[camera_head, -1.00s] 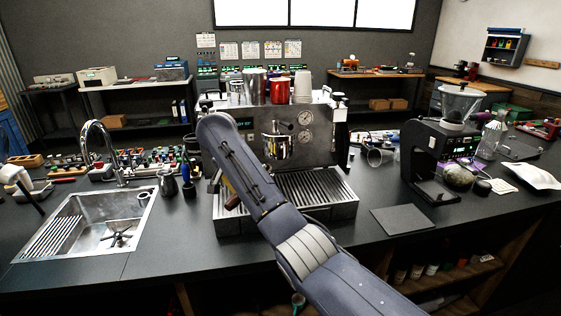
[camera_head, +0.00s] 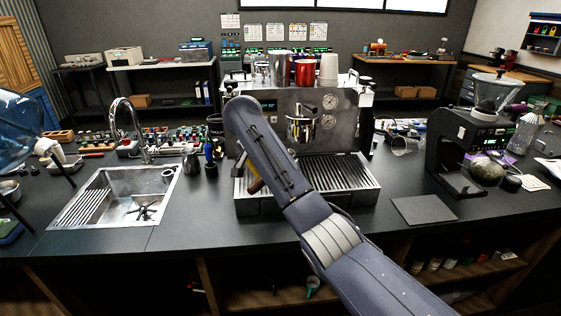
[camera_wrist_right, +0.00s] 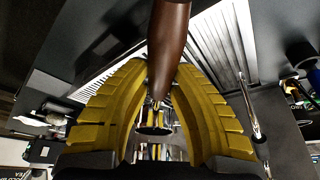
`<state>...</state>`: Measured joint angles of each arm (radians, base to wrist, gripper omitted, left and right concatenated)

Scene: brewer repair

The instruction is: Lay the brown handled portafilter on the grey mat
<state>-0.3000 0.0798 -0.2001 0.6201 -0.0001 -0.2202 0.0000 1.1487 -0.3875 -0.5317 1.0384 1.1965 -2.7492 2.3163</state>
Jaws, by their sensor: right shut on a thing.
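The brown handle of the portafilter (camera_wrist_right: 168,45) is between the yellow fingers of my right gripper (camera_wrist_right: 163,78), which is shut on it in the right wrist view. In the head view my right arm hides most of the gripper; only a small brown and yellow patch shows by the arm, over the left part of the espresso machine's drip tray. The metal end of the portafilter cannot be made out clearly. The grey mat (camera_head: 425,209) lies flat and bare on the counter, right of the machine, well apart from the gripper. My left gripper is not in view.
The espresso machine (camera_head: 340,120) with its slatted drip tray (camera_head: 345,178) stands mid-counter. A black grinder (camera_head: 462,150) stands behind and right of the mat. The counter between tray and mat is clear.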

